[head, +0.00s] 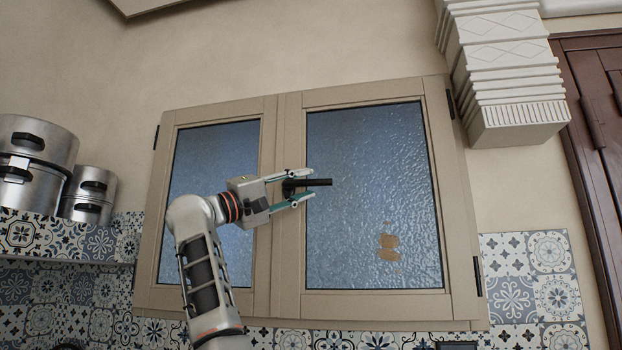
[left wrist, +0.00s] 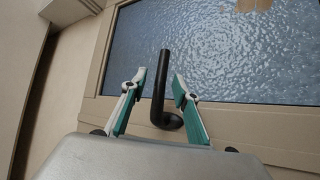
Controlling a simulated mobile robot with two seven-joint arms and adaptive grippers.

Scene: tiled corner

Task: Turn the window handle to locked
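The black window handle (head: 320,182) sits on the middle stile of the beige window (head: 288,260). Its lever points right, about level, in the head view. My left gripper (head: 309,184) reaches it from the left, one finger above the lever and one below. In the left wrist view the L-shaped handle (left wrist: 163,85) stands between the two spread fingers (left wrist: 159,76), with a visible gap on each side. The gripper is open; contact is not visible. The handle's base is partly hidden by the gripper in the head view. My right gripper is not in view.
The window has two textured glass panes; the right pane (head: 365,200) has a brown patch (head: 389,247). Metal pots (head: 35,150) stand on a tiled shelf (head: 50,235) at left. A carved corbel (head: 505,75) juts out at upper right, beside a dark wooden door (head: 600,150).

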